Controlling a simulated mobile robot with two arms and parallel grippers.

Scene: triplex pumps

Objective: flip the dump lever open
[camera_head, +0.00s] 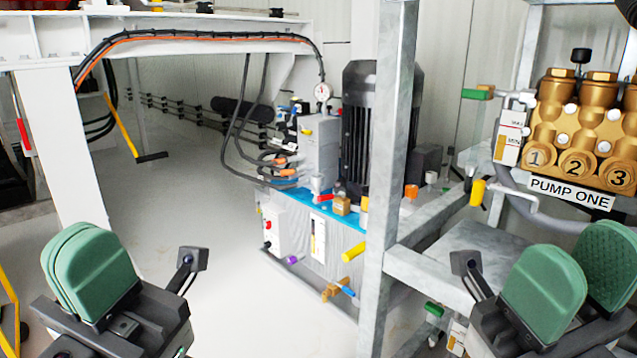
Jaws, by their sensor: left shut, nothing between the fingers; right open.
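No part is labelled as the dump lever, so I cannot tell for sure which one it is. A yellow-handled lever (478,192) stands upright at the left of the brass pump marked PUMP ONE (572,140). A green-handled lever (477,94) lies level above it, by the pump's upper left. My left gripper (86,245) is at the lower left with its green fingers together, empty and far from the levers. My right gripper (580,248) is at the lower right, in front of and below the pump, its green fingers apart with nothing between them.
A galvanised steel post (392,150) stands between the pump and the hydraulic unit with its black motor (362,120). A yellow handle (353,252) and a blue-brass valve (336,290) sit low beside the post. The pale floor (200,200) at centre left is clear.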

